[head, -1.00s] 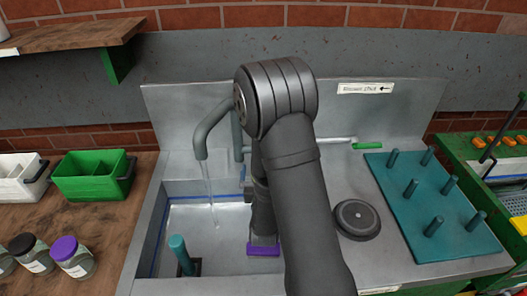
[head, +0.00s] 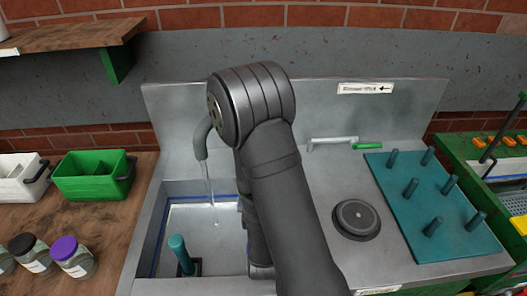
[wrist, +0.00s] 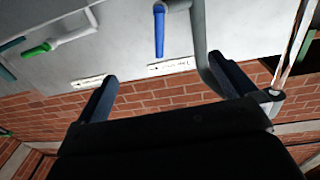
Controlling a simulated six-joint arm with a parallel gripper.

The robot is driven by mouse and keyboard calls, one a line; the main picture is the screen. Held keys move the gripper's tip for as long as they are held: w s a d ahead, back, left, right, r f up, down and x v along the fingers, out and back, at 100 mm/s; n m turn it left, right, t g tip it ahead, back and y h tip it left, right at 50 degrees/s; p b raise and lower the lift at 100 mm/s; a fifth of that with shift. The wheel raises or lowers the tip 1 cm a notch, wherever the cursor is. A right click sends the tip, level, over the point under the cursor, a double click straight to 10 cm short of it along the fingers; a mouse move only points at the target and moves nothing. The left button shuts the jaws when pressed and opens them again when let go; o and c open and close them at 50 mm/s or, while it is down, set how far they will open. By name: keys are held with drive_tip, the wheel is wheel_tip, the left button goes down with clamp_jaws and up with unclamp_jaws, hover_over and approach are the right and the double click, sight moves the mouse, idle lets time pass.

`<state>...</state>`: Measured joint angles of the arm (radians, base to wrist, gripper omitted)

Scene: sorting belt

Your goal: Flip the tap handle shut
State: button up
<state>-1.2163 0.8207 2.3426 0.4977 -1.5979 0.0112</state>
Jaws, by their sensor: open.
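The tap's grey curved spout (head: 200,142) is at the back left of the sink in the head view, partly covered by my arm. A thin stream of water (head: 211,200) falls from it. In the wrist view a blue tap handle (wrist: 159,32) points towards the gap between my fingers, beside the spout (wrist: 201,40). The blue handle is hidden behind my arm in the head view. My gripper (wrist: 164,68) is open and empty, its fingers spread either side of the blue handle's line. I cannot tell whether either finger touches it.
A white pipe with a green lever (head: 367,146) is on the splashback, right of my arm. A teal peg board (head: 425,225) and a round dark drain cover (head: 357,219) are on the right. A teal post (head: 181,252) stands in the sink (head: 160,225).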

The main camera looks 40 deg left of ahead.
drive_tip(key=shift+v, duration=0.8)
